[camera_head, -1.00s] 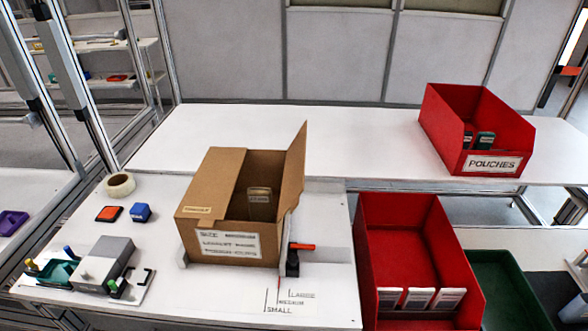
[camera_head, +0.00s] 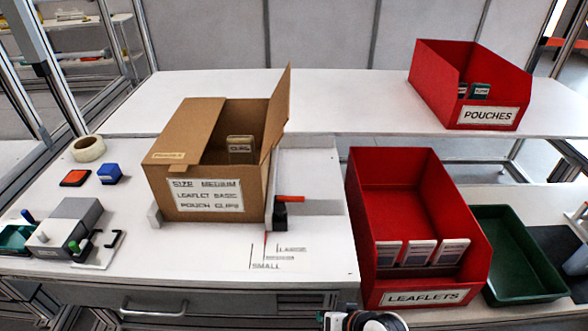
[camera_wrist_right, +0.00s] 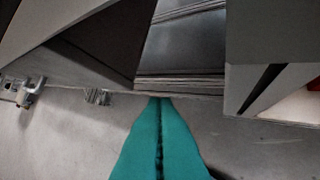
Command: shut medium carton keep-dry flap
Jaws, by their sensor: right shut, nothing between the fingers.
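The medium carton (camera_head: 207,212) stands on the left worktable, with a front label reading SIZE MEDIUM, LEAFLET BASIC, POUCH CLIPS. Its left flap (camera_head: 184,130) lies folded over the left part of the opening and has a small label that I cannot read surely. Its right flap (camera_head: 275,113) stands up, leaning slightly outward; no keep-dry mark is legible on it. A tan item (camera_head: 240,144) shows inside. My right gripper's teal fingers (camera_wrist_right: 160,102) are together and empty in the right wrist view, away from the carton. My left gripper is not in view.
A black stop with a red handle (camera_head: 290,199) stands beside the carton's right side. A red leaflets bin (camera_head: 425,297) and green tray (camera_head: 515,285) are to the right. A red pouches bin (camera_head: 487,115) is behind. Tape (camera_head: 87,149) and coloured blocks lie left.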

